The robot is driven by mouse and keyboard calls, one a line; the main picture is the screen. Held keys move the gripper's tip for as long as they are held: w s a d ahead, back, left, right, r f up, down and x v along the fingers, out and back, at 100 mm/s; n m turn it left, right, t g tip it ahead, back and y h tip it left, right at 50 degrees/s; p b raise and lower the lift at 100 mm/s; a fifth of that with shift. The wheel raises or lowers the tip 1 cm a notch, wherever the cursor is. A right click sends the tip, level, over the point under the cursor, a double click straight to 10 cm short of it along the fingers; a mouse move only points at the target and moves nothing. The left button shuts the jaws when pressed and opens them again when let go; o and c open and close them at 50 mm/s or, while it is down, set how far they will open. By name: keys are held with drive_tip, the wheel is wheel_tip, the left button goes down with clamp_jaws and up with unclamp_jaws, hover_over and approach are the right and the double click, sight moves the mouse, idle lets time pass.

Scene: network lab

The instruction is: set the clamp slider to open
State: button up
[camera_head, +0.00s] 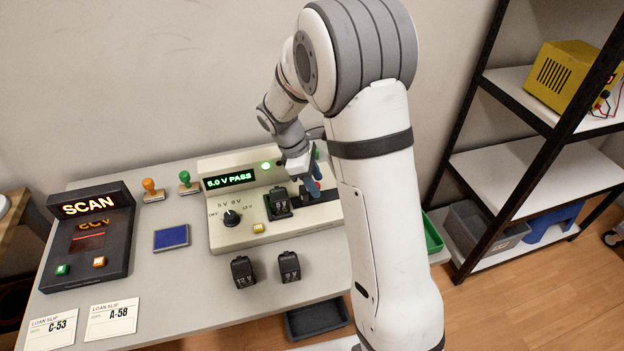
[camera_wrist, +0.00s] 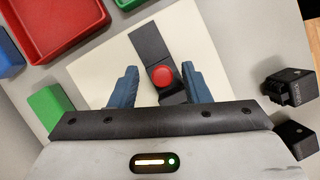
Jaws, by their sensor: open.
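The clamp slider's red knob (camera_wrist: 162,76) sits on a black track (camera_wrist: 149,42) on the beige tester. In the wrist view the knob is near the track's end closest to my gripper. In the head view the red knob (camera_head: 315,186) is partly hidden by my fingers. My gripper (camera_wrist: 160,67) is open, its two blue fingers on either side of the knob with gaps between. It also shows over the right part of the tester in the head view (camera_head: 313,188).
Two black adapters (camera_head: 242,271) (camera_head: 289,266) stand in front of the tester. A dark scanner (camera_head: 88,235), a blue pad (camera_head: 171,238) and two stamps are to the left. A red tray (camera_wrist: 62,22) and green and blue items lie close by in the wrist view.

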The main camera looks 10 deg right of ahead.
sight(303, 186)
drive_tip(key=v, duration=0.7)
drive_tip(key=shift+r, duration=0.1)
drive_tip(key=shift+a+r, duration=0.15)
drive_tip(key=shift+r, duration=0.15)
drive_tip(key=shift+r, duration=0.15)
drive_tip(key=s+d+r+m+t+y+p, duration=0.1)
drive_tip(key=s+r+m, duration=0.2)
drive_tip(key=s, duration=0.4)
drive_tip(key=s+d+r+m+t+y+p, duration=0.1)
drive_tip(key=s+d+r+m+y, duration=0.1)
drive_tip(key=s+m, duration=0.4)
drive_tip(key=s+d+r+m+t+y+p, duration=0.1)
drive_tip(key=s+r+m+t, duration=0.1)
drive_tip(key=s+m, duration=0.3)
drive_tip(key=s+r, duration=0.1)
drive_tip(key=s, duration=0.3)
drive_tip(key=shift+s+d+r, duration=0.25)
drive_tip(key=shift+r, duration=0.1)
